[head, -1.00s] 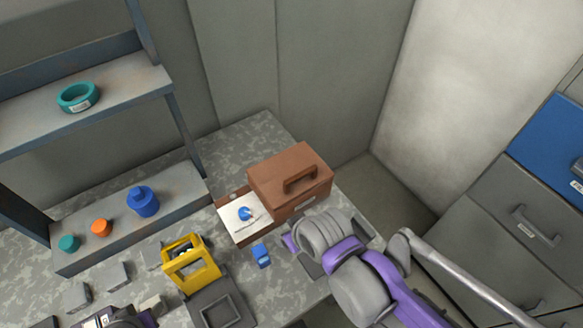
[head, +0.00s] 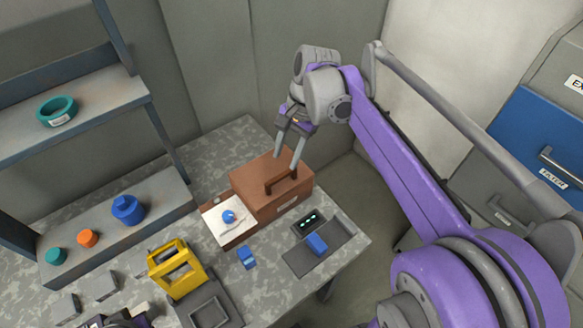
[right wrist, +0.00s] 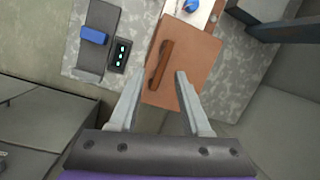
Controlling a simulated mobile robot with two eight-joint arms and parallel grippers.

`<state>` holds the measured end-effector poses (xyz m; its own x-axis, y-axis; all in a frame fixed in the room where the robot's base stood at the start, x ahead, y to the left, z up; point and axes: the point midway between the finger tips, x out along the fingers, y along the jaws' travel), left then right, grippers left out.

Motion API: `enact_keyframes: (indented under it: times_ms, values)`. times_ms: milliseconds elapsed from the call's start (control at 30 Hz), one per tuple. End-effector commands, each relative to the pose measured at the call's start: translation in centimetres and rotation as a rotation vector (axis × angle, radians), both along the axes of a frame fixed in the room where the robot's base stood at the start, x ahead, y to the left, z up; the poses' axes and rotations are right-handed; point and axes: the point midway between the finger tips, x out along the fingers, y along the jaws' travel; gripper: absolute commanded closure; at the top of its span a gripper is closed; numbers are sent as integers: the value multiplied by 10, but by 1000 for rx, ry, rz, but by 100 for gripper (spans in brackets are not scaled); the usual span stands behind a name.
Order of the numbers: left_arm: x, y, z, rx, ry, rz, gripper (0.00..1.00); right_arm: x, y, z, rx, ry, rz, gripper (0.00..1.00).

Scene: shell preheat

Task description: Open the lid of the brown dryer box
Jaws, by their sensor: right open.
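The brown dryer box (head: 248,177) stands on the speckled table near its right back part. Its lid is down, with a dark brown bar handle (head: 281,182) on top. My right gripper (head: 287,161) is open and empty. Its fingers point down over the lid, close to the handle. In the right wrist view, the box lid (right wrist: 188,62) lies past the open fingertips (right wrist: 160,76), and the handle (right wrist: 161,65) runs lengthwise near the gap between them. I cannot tell whether the fingers touch it. My left gripper is not clearly seen.
A white panel with a blue knob (head: 229,217) adjoins the box's left side. A grey tray with a blue block (head: 317,244), a small dark display (head: 309,222), a blue piece (head: 247,258) and a yellow frame (head: 174,266) stand in front. A shelf (head: 150,203) is at left.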

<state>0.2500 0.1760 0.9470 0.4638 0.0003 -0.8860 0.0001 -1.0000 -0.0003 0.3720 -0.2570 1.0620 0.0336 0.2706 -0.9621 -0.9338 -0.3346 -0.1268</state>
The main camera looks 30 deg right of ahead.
Motion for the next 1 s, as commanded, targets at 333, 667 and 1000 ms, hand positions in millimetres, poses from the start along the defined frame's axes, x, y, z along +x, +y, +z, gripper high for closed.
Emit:
enact_keyframes:
  times_ms: [333, 667, 1000]
  values:
    - [2, 0, 4, 0, -3, 0, 50, 27, -32, 22, 120, 158, -259, 52]
    - [0, 0, 1, 0, -1, 0, 50, 25, -10, -30, 118, 157, -255, 52]
    - [0, 0, -1, 0, 1, 0, 50, 23, 7, -71, 118, 156, -256, 52]
